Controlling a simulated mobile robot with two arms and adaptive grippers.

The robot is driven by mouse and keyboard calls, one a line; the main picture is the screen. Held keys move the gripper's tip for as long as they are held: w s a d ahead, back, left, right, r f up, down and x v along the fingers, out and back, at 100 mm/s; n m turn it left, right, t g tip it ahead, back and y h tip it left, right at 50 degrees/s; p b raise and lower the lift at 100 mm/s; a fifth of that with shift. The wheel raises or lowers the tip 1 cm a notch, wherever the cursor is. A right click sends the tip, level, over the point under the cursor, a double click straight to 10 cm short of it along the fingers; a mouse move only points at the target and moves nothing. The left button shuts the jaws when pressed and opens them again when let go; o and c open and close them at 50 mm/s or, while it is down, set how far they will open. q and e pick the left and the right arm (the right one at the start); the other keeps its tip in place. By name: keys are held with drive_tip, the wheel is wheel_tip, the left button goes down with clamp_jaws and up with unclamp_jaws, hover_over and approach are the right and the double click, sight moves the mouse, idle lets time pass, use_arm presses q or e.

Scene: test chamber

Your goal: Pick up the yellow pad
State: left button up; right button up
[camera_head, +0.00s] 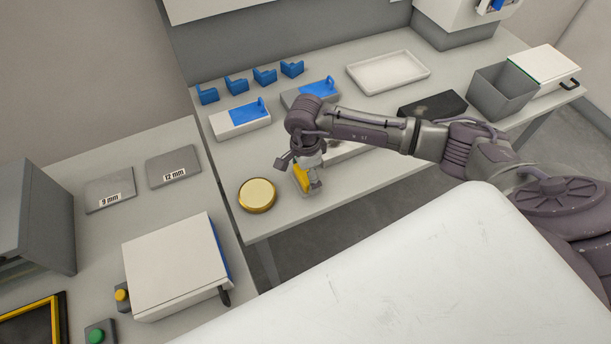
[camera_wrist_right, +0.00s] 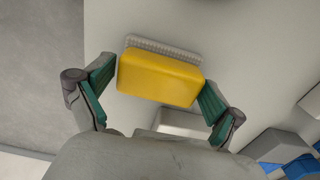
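The yellow pad (camera_wrist_right: 160,77) is a rounded yellow block with a grey ridged strip along its far side in the right wrist view. It sits between the two fingertips of my right gripper (camera_wrist_right: 160,82), one finger at each short end. I cannot tell whether both fingers press on it. In the head view the yellow pad (camera_head: 301,178) is partly hidden by my right gripper (camera_head: 308,180), which points down at the table's near edge. Whether the pad rests on the table is unclear. My left gripper is out of view.
A round gold disc (camera_head: 257,195) lies just left of the pad. A white and blue block (camera_head: 240,122), several blue brackets (camera_head: 236,86), a white tray (camera_head: 388,72), a black box (camera_head: 433,104) and a grey bin (camera_head: 503,92) stand on the same table (camera_head: 330,206).

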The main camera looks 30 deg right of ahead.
drive_tip(key=c, duration=0.7)
drive_tip(key=shift+r, duration=0.1)
